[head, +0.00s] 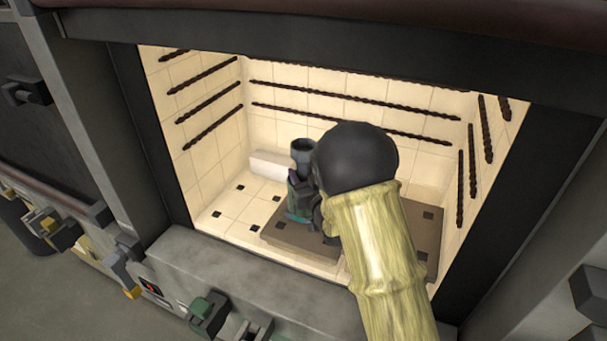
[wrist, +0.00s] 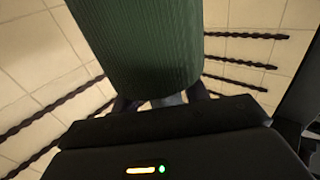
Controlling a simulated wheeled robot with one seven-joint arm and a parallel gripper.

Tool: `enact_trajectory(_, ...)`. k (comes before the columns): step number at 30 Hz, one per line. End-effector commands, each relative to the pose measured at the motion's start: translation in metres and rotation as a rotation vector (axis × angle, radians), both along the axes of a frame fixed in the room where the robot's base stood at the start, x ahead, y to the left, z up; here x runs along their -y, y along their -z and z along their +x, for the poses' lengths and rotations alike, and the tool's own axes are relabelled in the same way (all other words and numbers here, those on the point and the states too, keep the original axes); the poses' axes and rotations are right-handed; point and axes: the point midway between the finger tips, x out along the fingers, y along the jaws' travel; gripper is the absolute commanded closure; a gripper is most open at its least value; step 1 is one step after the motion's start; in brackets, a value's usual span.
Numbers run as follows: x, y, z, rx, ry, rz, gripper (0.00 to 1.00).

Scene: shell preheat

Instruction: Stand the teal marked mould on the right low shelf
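A dark green ribbed cylinder, which I take to be the mould, fills the upper middle of the wrist view (wrist: 145,45), very close to the camera. My gripper's fingers (wrist: 160,100) reach to its lower end and appear closed on it. In the head view, my gripper (head: 302,208) is inside the kiln, largely hidden by my wrist. The mould's dark, hollow-looking top (head: 303,150) stands upright there, with teal lower down. A low brown shelf surface (head: 427,240) lies on the kiln floor to the right. My arm hides its middle, and I cannot tell whether the mould touches it.
The kiln's cream tiled walls carry dark twisted heating rods (head: 355,96) on the left, back and right. A white block (head: 270,164) lies at the back left. The thick front sill (head: 250,285) and dark right jamb (head: 535,190) border the opening. Left floor tiles are clear.

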Motion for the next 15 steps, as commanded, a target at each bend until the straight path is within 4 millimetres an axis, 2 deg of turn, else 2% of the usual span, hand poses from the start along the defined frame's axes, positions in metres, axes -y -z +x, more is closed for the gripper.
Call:
enact_trajectory(13, -0.0014, -0.0044, -0.0005, 0.000, -0.002, 0.000, 0.47)
enact_trajectory(15, 0.0015, -0.0008, -0.0058, -0.001, -0.001, 0.000, 0.47)
